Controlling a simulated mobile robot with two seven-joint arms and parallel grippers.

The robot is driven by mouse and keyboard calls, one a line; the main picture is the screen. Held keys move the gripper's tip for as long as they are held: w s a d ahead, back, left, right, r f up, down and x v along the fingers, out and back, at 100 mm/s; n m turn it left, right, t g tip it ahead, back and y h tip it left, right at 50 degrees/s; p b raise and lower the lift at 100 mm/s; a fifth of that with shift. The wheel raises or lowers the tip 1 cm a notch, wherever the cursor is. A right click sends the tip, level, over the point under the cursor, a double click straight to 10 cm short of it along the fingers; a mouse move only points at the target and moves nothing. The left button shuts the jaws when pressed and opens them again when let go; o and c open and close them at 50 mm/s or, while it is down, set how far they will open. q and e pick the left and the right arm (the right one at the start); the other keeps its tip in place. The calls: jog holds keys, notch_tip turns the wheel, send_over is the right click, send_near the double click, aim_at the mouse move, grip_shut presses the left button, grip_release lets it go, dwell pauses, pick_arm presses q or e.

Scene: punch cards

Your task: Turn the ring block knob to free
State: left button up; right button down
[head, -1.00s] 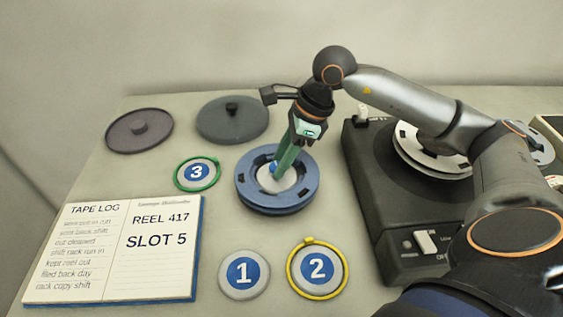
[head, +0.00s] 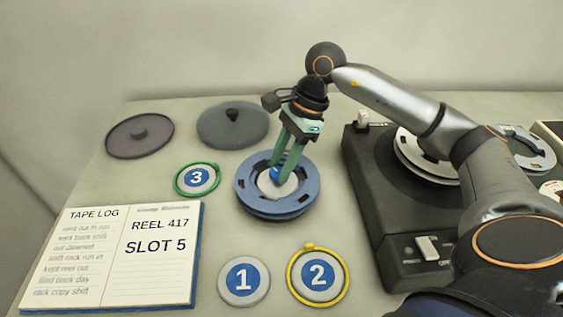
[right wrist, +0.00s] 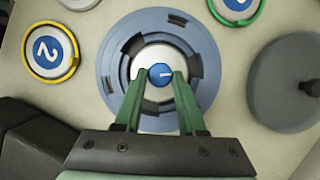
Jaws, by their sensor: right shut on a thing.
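The ring block (head: 252,195) is a round blue piece with dark slots around a pale centre, lying flat on the table in the middle of the head view. It also shows in the right wrist view (right wrist: 205,50). Its small blue knob (right wrist: 160,73) stands at the centre and carries a white line, which lies roughly sideways in the wrist view. My right gripper (head: 284,178) comes down from above and is shut on the knob, one green finger on each side. In the head view the fingers partly hide the knob. My left gripper is not in view.
Numbered discs 1 (head: 243,300), 2 (head: 340,272) and 3 (head: 213,180) lie around the block; 2 has a yellow ring, 3 a green one. A tape log (head: 125,290) lies left, two dark lids (head: 210,130) behind, a dark machine (head: 375,195) right.

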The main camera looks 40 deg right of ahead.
jog(key=c, duration=0.5)
grip_release()
jog(key=shift+r, duration=0.1)
jog(key=p+v, duration=0.1)
jog(key=v, duration=1.1)
jog(key=shift+d+p, duration=0.15)
jog(key=shift+p, duration=0.15)
jog(key=shift+s+r, duration=0.1)
